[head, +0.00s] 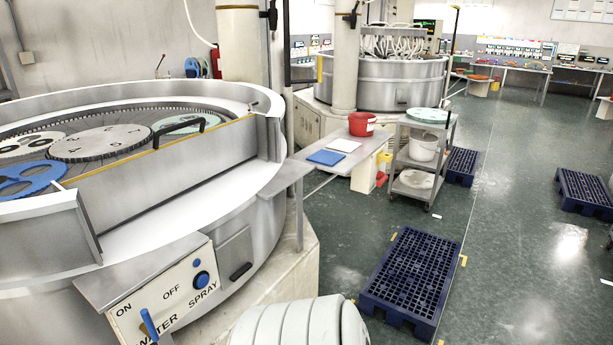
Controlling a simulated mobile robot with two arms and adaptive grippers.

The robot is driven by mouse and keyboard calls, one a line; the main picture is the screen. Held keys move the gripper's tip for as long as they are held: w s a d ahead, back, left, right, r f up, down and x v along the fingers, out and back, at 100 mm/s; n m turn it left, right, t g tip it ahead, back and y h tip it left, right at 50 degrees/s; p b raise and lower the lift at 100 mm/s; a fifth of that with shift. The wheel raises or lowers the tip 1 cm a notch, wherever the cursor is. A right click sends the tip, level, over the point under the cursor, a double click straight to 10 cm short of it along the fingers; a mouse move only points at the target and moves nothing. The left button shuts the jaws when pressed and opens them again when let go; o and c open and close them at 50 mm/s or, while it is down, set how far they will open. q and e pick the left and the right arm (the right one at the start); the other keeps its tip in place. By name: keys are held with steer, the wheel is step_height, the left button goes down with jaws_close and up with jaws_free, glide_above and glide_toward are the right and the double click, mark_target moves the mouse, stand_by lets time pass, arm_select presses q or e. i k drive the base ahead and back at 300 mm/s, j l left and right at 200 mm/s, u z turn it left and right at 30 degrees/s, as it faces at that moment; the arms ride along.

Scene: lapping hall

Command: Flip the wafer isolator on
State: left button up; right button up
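A light control panel (165,300) sits on the front of the large round lapping machine (200,190) at the lower left. It carries the words ON, OFF and what looks like WATER SPRAY, partly covered. A blue lever (149,323) stands out at its lower left, tilted with its top slightly left; its lower end is near the picture's bottom edge. A round blue knob (201,279) and a smaller blue button sit at the right, beside OFF. I see no label reading wafer isolator, and I cannot tell the switch's set position. Neither gripper is in view.
A metal ledge (140,268) juts out above the panel. A dark blue pallet (411,275) lies on the floor to the right. A side table (345,160) with a red bucket (362,124) and a trolley (419,160) stand beyond. The floor at right is mostly clear.

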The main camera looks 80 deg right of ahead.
mark_target(381, 178)
steer(key=z, duration=3.3)
steer(key=i+l+z, duration=0.25)
steer(key=i, duration=0.9)
steer(key=i+j+z, duration=0.25)
steer(key=i, duration=0.9)
steer(key=l, duration=0.15)
